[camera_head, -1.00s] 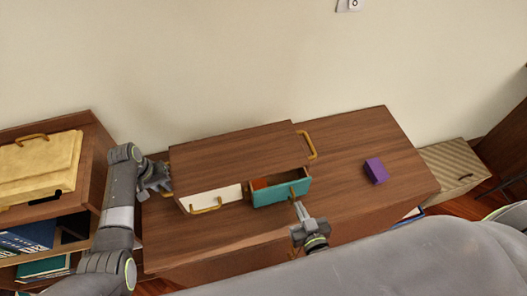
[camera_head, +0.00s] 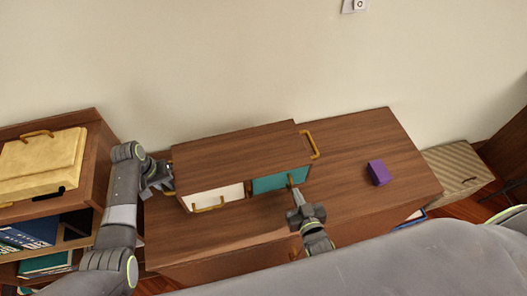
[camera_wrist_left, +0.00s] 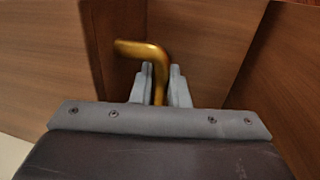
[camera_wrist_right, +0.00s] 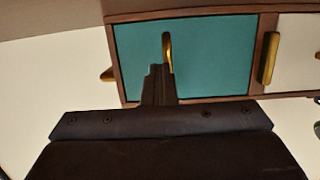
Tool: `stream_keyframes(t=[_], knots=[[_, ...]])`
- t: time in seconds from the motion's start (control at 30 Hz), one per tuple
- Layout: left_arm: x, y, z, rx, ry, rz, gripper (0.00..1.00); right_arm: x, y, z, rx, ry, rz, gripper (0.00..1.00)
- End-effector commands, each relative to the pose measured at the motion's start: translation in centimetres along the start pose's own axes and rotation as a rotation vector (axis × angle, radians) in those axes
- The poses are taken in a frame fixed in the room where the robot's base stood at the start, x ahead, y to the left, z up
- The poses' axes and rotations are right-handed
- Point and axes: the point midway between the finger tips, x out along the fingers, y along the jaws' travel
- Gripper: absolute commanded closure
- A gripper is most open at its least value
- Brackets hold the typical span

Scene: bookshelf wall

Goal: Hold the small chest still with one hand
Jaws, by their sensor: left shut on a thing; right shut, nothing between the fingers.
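The small brown wooden chest (camera_head: 240,148) stands on the low cabinet. It has a white drawer (camera_head: 213,196) and a teal drawer (camera_head: 277,181), which looks pushed in level with the front; it also shows in the right wrist view (camera_wrist_right: 205,55). My left gripper (camera_head: 166,180) is at the chest's left side. In the left wrist view its fingers (camera_wrist_left: 166,85) are shut on the brass side handle (camera_wrist_left: 152,54). My right gripper (camera_head: 294,190) is shut and empty in front of the teal drawer, its fingertips at or close to the drawer's brass handle (camera_wrist_right: 167,50).
A purple block (camera_head: 378,173) lies on the cabinet top (camera_head: 370,140) right of the chest, with bare wood around it. A shelf with a yellow case (camera_head: 42,160) and books (camera_head: 35,232) stands left. A striped box (camera_head: 456,170) stands at the right.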

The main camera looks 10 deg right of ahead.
Motion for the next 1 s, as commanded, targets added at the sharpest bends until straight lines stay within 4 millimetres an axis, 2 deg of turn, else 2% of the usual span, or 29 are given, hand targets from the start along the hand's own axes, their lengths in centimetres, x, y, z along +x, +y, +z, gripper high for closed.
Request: stream_keyframes(t=[0.03,0.63,1.0], knots=[[0.6,-0.1,0.6,-0.001,-0.018,0.002,1.00,0.0,0.0,0.1,0.000,0.000,0.000,1.00],[0.6,-0.1,0.6,-0.001,-0.015,0.001,1.00,-4.4,0.0,1.1,0.002,0.000,0.001,1.00],[0.6,-0.1,0.6,-0.001,-0.015,0.001,1.00,-4.9,0.0,1.2,0.001,0.000,0.000,1.00]])
